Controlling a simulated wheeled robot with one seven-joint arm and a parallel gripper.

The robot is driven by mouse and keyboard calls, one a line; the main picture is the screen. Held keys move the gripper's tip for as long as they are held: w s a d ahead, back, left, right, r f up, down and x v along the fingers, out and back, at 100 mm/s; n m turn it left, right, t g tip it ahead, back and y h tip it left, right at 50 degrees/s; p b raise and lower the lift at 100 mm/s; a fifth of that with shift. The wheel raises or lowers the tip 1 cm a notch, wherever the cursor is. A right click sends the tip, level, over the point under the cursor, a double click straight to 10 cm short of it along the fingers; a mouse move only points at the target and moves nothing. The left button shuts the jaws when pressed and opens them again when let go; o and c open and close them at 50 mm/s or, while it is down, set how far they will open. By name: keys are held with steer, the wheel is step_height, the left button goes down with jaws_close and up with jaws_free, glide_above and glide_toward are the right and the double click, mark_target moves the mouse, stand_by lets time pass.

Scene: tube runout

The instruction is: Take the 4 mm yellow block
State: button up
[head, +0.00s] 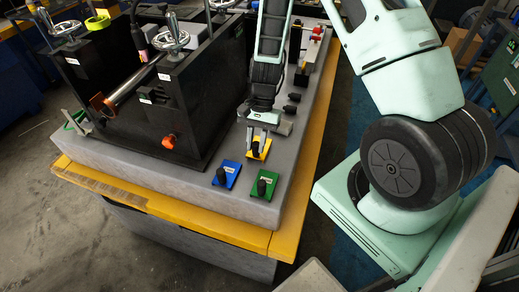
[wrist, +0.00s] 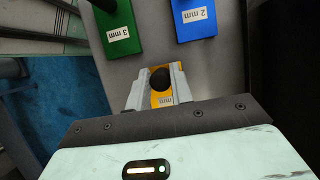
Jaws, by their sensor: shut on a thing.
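The yellow block (head: 263,154) stands on the grey bench top, with a black knob on top.
A blue block (head: 226,174) labelled 2 mm and a green block (head: 264,185) labelled 3 mm stand close by, each with a black knob. A black machine frame (head: 180,110) with handwheels stands to the left. The bench has a yellow edge (head: 215,229).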

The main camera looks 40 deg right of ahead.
steer(key=shift+r+p, duration=2.8)
steer(key=shift+r, duration=0.85)
